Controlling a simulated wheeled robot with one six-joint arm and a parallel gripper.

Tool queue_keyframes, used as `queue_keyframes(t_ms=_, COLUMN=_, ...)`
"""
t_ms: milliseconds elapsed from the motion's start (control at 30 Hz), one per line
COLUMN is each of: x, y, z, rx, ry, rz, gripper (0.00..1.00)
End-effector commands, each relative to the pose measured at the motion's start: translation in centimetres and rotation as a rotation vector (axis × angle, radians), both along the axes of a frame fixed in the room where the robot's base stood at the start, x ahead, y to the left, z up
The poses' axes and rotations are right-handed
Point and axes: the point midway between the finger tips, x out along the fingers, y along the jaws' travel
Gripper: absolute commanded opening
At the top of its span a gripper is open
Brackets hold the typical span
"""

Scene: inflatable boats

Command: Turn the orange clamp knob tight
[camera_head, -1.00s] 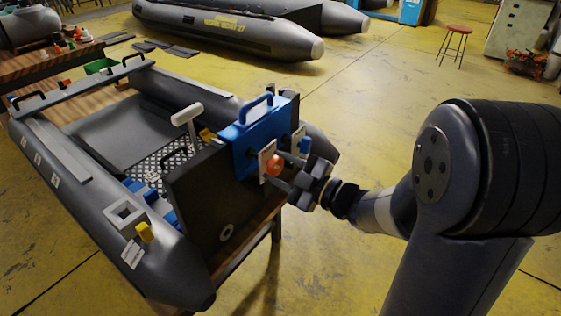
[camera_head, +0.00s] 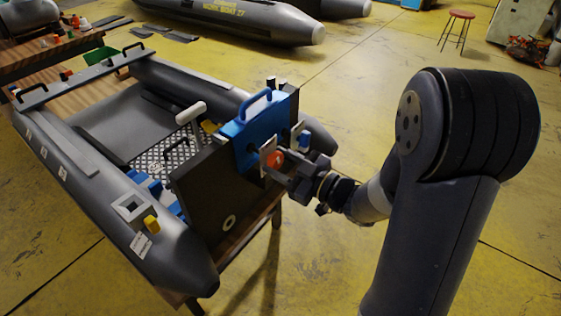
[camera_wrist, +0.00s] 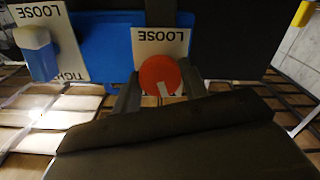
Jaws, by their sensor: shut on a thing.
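The orange clamp knob (camera_head: 275,159) sits on a white plate on the blue clamp bracket (camera_head: 243,132), fixed to the dark transom board (camera_head: 196,195) of a grey inflatable boat. In the wrist view the round orange knob (camera_wrist: 158,72) shows a white mark at its picture-lower edge. The plate (camera_wrist: 160,42) reads "LOOSE" upside down. My gripper (camera_head: 279,163) is shut on the knob, with a finger on each side of it in the wrist view (camera_wrist: 160,88). The gripper's body hides the lower part of the plate there.
A blue knob (camera_head: 303,139) on its own plate is close beside my gripper; that plate shows "LOOSE" and part of "TIGHT" in the wrist view (camera_wrist: 62,45). The boat (camera_head: 95,185) rests on a wooden table. Yellow floor (camera_head: 385,90) is open behind the arm.

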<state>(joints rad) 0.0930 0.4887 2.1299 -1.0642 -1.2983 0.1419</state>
Motion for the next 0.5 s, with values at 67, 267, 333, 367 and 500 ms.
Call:
queue_keyframes(t_ms=67, x=-0.05, y=0.02, z=-0.1, rx=-0.001, ry=0.002, rz=0.001, gripper=0.45)
queue_keyframes(t_ms=267, x=-0.02, y=0.02, z=-0.05, rx=-0.001, ry=0.001, rz=0.001, gripper=0.58)
queue_keyframes(t_ms=333, x=-0.02, y=0.01, z=-0.04, rx=-0.002, ry=0.0, rz=0.001, gripper=0.58)
queue_keyframes(t_ms=367, x=-0.02, y=0.01, z=-0.04, rx=-0.002, ry=0.0, rz=0.001, gripper=0.58)
queue_keyframes(t_ms=500, x=-0.13, y=-0.23, z=-0.02, rx=-0.001, ry=0.0, rz=-0.001, gripper=0.58)
